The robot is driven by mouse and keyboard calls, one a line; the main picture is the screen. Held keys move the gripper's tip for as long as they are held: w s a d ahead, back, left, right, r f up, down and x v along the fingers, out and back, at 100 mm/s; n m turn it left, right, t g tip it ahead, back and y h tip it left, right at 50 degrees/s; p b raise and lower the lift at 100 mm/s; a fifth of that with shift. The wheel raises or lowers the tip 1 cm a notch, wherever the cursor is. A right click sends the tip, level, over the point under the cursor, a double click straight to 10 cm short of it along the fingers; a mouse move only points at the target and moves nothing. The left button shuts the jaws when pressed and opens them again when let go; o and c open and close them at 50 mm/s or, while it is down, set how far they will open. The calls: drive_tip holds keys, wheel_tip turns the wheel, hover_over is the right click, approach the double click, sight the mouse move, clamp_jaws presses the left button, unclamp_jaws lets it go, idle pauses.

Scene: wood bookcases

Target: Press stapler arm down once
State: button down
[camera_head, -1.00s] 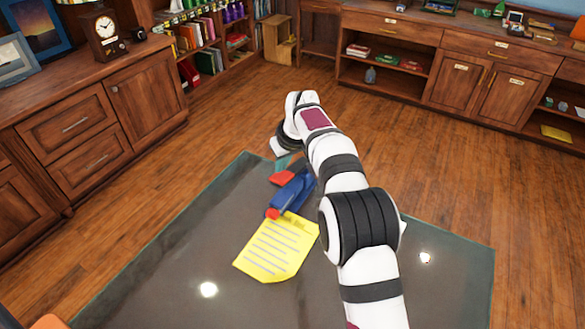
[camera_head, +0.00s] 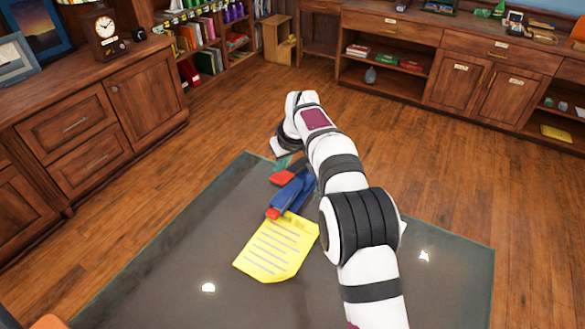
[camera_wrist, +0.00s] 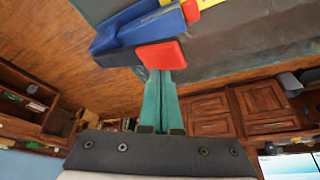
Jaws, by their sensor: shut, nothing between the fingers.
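The stapler (camera_head: 290,192) is blue with red ends and lies on the grey table, partly hidden by my arm in the head view. In the wrist view the stapler (camera_wrist: 125,32) spans the upper middle, and its red end piece (camera_wrist: 165,54) is right at my fingertips. My gripper (camera_wrist: 163,76) has teal fingers pressed together, with nothing between them. In the head view my gripper (camera_head: 285,163) is at the stapler's far red end. The fingertips overlap the red piece in view; I cannot tell whether they touch it.
A yellow lined note (camera_head: 277,248) lies on the table (camera_head: 180,262) beside the stapler's near end. The table's left and front areas are clear. Wooden cabinets (camera_head: 148,95) and a low bookcase (camera_head: 400,50) stand beyond the floor.

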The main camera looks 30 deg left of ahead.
sight(283, 177)
drive_tip(key=shift+f, duration=0.15)
drive_tip(key=shift+f, duration=2.15)
drive_tip(key=shift+r, duration=5.1)
drive_tip(key=s+d+r+m+h, duration=0.1)
drive_tip(key=d+r+m, duration=0.2)
drive_tip(key=d, duration=0.5)
drive_tip(key=s+d+r+m, duration=0.2)
drive_tip(key=d+r, duration=0.1)
drive_tip(key=d, duration=0.4)
drive_tip(key=s+d+r+m+g+h, duration=0.15)
drive_tip(key=s+d+m, duration=0.35)
drive_tip(key=s+d, duration=0.7)
drive_tip(key=s+d+f+m, duration=0.3)
drive_tip(key=s+d, duration=0.2)
drive_tip(key=s, duration=0.4)
drive_tip(key=s+d+f+m+g, duration=0.1)
drive_tip(key=s+d+f+m, duration=0.3)
drive_tip(key=s, duration=0.5)
drive_tip(key=shift+s+d+m, duration=0.3)
drive_tip(key=shift+d, duration=0.8)
